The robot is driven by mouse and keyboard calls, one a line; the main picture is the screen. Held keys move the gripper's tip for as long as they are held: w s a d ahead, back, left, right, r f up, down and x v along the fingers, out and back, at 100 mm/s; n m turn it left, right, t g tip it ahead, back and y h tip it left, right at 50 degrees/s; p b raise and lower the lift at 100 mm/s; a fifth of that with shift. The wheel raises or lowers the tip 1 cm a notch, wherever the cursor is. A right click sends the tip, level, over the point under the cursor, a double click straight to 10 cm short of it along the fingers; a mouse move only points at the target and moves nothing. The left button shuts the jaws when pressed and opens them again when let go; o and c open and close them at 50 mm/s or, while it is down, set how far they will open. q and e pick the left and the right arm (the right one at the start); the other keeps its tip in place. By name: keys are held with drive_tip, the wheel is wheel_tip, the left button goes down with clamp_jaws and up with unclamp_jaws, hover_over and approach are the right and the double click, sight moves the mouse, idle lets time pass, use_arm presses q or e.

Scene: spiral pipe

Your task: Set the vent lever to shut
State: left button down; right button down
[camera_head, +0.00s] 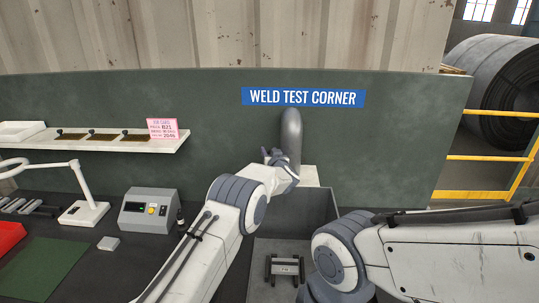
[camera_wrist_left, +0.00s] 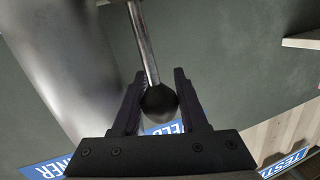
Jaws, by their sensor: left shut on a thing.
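The vent lever shows in the left wrist view as a thin metal rod (camera_wrist_left: 143,42) ending in a black ball knob (camera_wrist_left: 159,101). My left gripper (camera_wrist_left: 160,80) is shut on the knob, with one dark finger on each side of it. In the head view my left gripper (camera_head: 275,158) is at the grey curved vent pipe (camera_head: 291,130), below the blue sign. The lever is hidden there behind my gripper and arm. The lever's setting marks cannot be made out. My right arm enters from the right, but its gripper is out of view.
The "WELD TEST CORNER" sign (camera_head: 303,97) is on the green back panel (camera_head: 410,130). Below the pipe is a grey bin (camera_head: 318,205) with a small metal piece (camera_head: 285,268) in it. A control box (camera_head: 149,212) and a lamp (camera_head: 84,211) stand at left, under a shelf (camera_head: 105,143).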

use_arm(q)
drive_tip(key=shift+f, duration=0.45)
drive_tip(key=shift+c, duration=2.2)
unclamp_jaws()
drive_tip(key=shift+w, duration=0.1)
drive_tip(key=shift+d, duration=0.1)
drive_tip(key=shift+d+r, duration=0.1)
drive_tip(key=shift+r, duration=0.1)
